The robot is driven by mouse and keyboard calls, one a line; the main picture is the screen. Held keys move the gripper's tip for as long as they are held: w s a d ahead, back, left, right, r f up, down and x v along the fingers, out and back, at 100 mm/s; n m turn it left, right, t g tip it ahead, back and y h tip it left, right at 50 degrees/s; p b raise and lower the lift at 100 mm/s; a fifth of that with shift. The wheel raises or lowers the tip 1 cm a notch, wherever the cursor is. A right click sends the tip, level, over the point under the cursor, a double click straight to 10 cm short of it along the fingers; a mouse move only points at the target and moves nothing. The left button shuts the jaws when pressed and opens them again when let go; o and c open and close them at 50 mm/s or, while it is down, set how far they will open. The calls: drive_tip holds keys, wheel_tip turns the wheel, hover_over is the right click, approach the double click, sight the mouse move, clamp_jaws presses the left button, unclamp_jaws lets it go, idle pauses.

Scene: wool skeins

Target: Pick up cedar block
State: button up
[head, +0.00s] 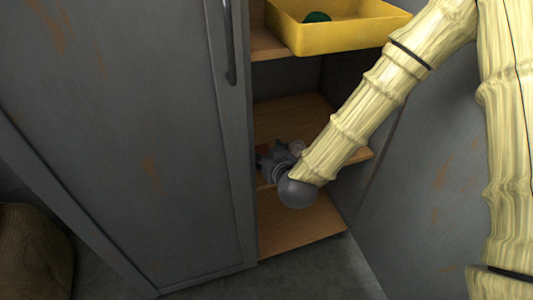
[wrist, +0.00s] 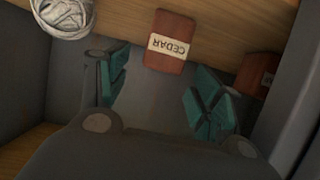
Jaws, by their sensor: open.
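A reddish-brown cedar block (wrist: 170,58) with a pale label reading CEDAR, upside down in the picture, lies on the wooden shelf (wrist: 215,22) in the wrist view. My gripper (wrist: 160,92) is open, with its teal finger pads apart on either side below the block. The block appears ahead of the gap between the pads, and nothing is between them. In the head view my gripper (head: 275,165) reaches into the cabinet at the middle shelf and hides most of what is there. A small reddish patch shows beside it.
A second reddish-brown labelled block (wrist: 258,70) is at the right, near a grey wall. A pale grey wool skein (wrist: 62,15) lies at upper left. A yellow bin (head: 340,38) with something green inside stands on the shelf above. A closed grey door (head: 130,130) is at left.

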sight(260, 145)
drive_tip(key=shift+b+x, duration=0.8)
drive_tip(key=shift+x, duration=2.75)
drive_tip(key=shift+f, duration=0.1)
drive_tip(key=shift+s, duration=0.1)
drive_tip(key=c, duration=1.1)
